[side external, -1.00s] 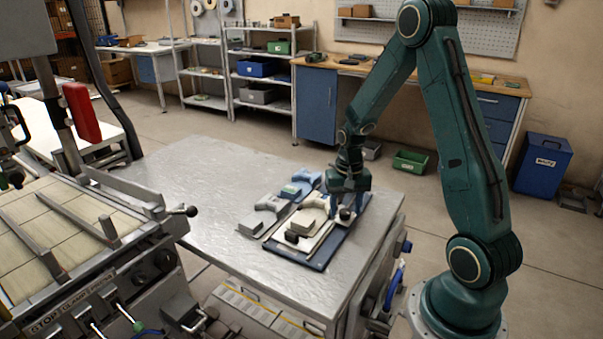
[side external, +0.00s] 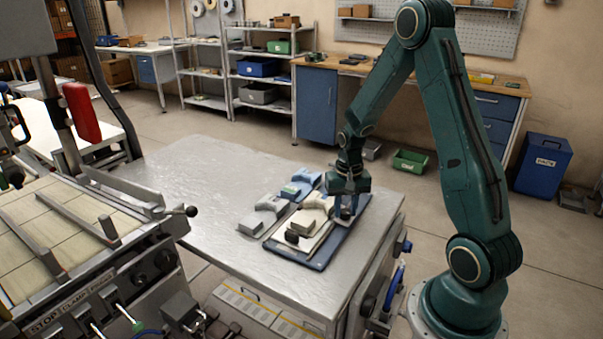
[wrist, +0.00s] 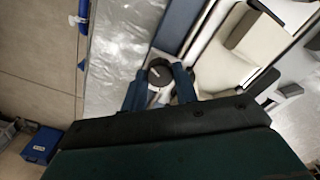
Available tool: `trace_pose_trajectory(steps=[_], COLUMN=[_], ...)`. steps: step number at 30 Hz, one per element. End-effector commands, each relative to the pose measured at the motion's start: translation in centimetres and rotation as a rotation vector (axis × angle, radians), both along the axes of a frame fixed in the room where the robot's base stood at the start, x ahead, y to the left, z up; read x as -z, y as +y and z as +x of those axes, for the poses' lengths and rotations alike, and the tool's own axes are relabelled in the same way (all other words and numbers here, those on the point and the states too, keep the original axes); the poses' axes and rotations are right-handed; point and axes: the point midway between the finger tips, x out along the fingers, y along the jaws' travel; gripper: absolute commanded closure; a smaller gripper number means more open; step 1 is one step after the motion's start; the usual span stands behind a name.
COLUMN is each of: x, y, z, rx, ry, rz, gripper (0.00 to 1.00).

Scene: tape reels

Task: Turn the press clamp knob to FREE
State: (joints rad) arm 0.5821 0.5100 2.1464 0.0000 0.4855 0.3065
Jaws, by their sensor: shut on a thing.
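My gripper (side external: 347,212) points down over the right part of a dark blue board (side external: 318,262) on the metal table. In the wrist view its two blue fingers (wrist: 158,88) stand on either side of a dark round knob (wrist: 160,70) and are shut on it. The knob has a light marking on its near side. In the side view the fingers hide this knob. No FREE marking is legible. A second black knob (side external: 292,237) sits at the front left of the fixture, apart from my gripper.
Grey and beige blocks (side external: 252,224) and a blue block (side external: 300,182) lie left of my gripper. The table's left part (side external: 200,180) is clear.

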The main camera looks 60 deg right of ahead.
Motion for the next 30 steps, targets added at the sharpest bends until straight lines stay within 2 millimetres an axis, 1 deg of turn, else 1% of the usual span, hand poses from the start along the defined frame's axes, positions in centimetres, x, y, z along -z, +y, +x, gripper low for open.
trace_pose_trajectory(steps=[5, 11, 30], x=[-0.05, -0.06, -0.09], y=[-0.02, -0.02, -0.03], z=[0.03, 0.03, 0.05], rx=[-0.067, -0.198, -0.791], ry=[-0.001, -0.001, -0.001], rz=[-0.001, -0.001, -0.001], gripper=[0.94, 0.94, 0.94])
